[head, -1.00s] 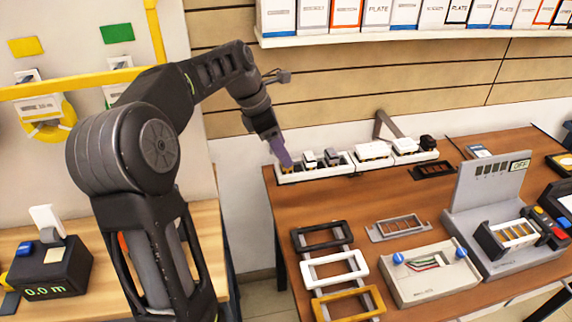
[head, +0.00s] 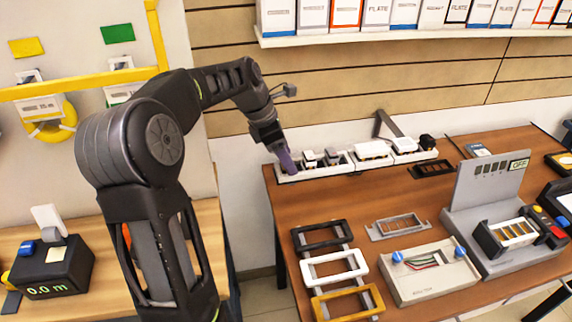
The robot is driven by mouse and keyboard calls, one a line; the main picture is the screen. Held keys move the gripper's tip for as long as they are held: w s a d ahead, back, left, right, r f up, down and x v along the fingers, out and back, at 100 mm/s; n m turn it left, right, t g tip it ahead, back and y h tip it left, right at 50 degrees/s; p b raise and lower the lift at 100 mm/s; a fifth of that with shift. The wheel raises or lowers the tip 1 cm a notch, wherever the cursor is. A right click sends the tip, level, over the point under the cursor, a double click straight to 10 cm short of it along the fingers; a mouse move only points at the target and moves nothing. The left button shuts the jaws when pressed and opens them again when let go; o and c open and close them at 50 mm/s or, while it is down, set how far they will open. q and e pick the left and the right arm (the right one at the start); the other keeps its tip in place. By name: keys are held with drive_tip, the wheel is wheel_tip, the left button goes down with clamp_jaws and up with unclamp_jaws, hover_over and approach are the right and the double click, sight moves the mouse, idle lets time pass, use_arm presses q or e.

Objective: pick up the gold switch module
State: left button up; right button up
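A white tray (head: 318,174) at the back left of the brown table holds small modules. Two dark-and-white modules (head: 321,158) stand in its middle. My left gripper (head: 289,170) reaches down with its purplish fingers at the tray's left end. The fingers cover that spot, and I cannot make out the gold switch module there now. I cannot tell whether the fingers are apart, touching or holding something. My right gripper is not in view.
A second white tray (head: 401,159) with white and black modules adjoins on the right. Black, white (head: 334,268) and gold (head: 347,302) frames lie at the front left. A wiring box (head: 430,275) and a grey test stand (head: 490,185) are to the right. The wall is close behind.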

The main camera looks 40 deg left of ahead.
use_arm(q)
drive_tip(key=c, duration=1.2)
wheel_tip(320, 180, up, 10)
idle(0.6)
